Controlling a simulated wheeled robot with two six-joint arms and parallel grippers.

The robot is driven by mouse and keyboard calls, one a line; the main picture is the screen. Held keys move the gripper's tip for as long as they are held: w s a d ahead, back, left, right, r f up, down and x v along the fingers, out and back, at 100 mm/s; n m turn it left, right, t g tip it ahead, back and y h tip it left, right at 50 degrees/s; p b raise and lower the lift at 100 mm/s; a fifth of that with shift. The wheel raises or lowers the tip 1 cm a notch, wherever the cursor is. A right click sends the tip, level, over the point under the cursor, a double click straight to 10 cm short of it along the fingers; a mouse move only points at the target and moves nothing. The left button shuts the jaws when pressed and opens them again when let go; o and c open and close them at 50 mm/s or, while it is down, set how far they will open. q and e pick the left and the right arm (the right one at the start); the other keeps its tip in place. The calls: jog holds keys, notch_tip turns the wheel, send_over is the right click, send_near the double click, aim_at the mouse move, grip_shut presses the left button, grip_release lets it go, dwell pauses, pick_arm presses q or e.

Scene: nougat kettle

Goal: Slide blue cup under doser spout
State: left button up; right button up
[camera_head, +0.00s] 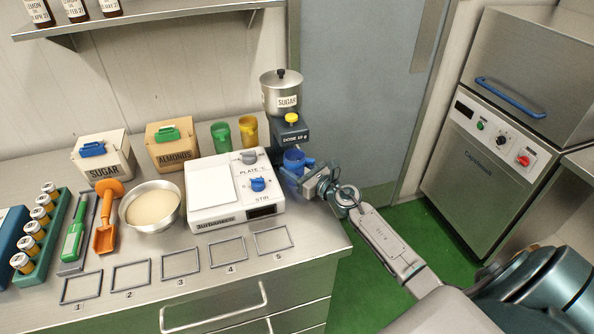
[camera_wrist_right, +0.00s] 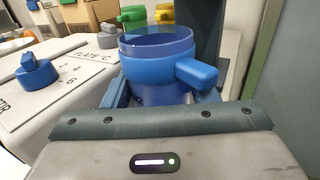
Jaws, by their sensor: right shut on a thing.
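The blue cup (camera_head: 293,163) stands upright at the foot of the sugar doser (camera_head: 290,133), below its body, in the head view. In the right wrist view the blue cup (camera_wrist_right: 158,65) fills the middle, with its handle pointing right. My right gripper (camera_head: 303,178) is shut on the blue cup, one finger on each side; it also shows in the right wrist view (camera_wrist_right: 160,98). The spout itself is hidden, so I cannot tell how exactly the cup lines up with it. My left gripper is not in view.
The stirring hot plate (camera_head: 212,197) stands close left of the cup. A green cup (camera_head: 221,134) and a yellow cup (camera_head: 249,130) stand behind it. A bowl (camera_head: 150,206) and several numbered frames (camera_head: 181,263) lie left and in front. The counter ends just right of the doser.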

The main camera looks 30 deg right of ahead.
aim_at(292, 159)
jog(key=shift+w+d, duration=0.2)
jog(key=shift+w, duration=0.6)
jog(key=shift+w, duration=0.2)
jog(key=shift+w+d+b, duration=0.15)
jog(key=shift+w+b, duration=0.15)
jog(key=shift+w, duration=0.2)
jog(key=shift+w+d+b, duration=0.15)
jog(key=shift+w+b, duration=0.1)
jog(key=shift+w, duration=0.25)
jog(key=o, duration=1.1)
jog(key=shift+c, duration=0.2)
jog(key=b+v, duration=0.2)
jog(key=v, duration=0.7)
jog(key=shift+s+d+f+b, duration=0.1)
jog(key=shift+s+f+b, duration=0.05)
jog(key=shift+s+b, duration=0.2)
jog(key=shift+s+d, duration=0.1)
jog(key=shift+s, duration=0.5)
